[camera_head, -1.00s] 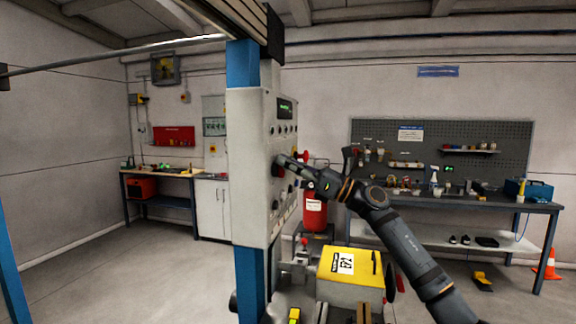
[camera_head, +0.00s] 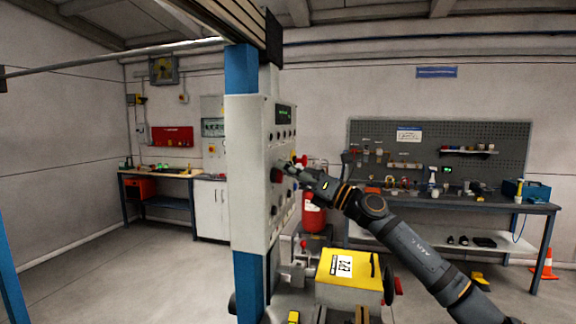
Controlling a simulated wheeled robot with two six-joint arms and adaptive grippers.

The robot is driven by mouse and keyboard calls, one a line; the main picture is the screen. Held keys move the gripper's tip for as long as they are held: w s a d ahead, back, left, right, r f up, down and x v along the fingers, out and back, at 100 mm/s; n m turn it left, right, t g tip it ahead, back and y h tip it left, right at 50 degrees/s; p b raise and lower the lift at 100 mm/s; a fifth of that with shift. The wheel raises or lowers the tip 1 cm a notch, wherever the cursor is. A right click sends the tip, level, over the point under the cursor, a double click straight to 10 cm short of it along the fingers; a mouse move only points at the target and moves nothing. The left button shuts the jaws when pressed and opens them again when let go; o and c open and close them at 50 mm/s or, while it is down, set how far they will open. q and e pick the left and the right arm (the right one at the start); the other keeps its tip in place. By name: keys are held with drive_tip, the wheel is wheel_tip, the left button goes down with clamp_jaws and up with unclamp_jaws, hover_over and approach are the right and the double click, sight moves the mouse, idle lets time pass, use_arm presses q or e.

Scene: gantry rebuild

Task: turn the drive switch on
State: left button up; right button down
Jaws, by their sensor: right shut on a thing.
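A pale grey control panel (camera_head: 255,150) hangs on a blue column, with a small green-lit display (camera_head: 283,115) near its top and several dark knobs down its face. A red and dark knob (camera_head: 276,174) sits at mid-height on the panel. My right gripper (camera_head: 286,168) is at this knob, its fingers shut on what looks like a knob on the panel face. The fingers hide part of it, and I cannot tell which switch it is or its turned position. My left gripper is out of view.
A yellow box (camera_head: 349,270) with a label stands below my right arm. A red extinguisher (camera_head: 314,214) is behind the panel. A workbench (camera_head: 460,202) with a tool board is at the back right, and an orange cone (camera_head: 546,264) beside it. The floor at left is clear.

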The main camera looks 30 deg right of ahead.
drive_tip(key=m+h, duration=0.1)
drive_tip(key=m, duration=0.4)
drive_tip(key=f+m+g+h, duration=0.1)
drive_tip(key=m+h, duration=0.1)
drive_tip(key=m, duration=0.2)
drive_tip(key=f+m+g+h, duration=0.1)
drive_tip(key=m+h, duration=0.1)
drive_tip(key=m, duration=0.3)
drive_tip(key=shift+w+d+f+m+b, duration=0.1)
drive_tip(key=shift+w+f+m+b, duration=0.1)
drive_tip(key=shift+w+m+b, duration=0.1)
drive_tip(key=shift+r, duration=0.1)
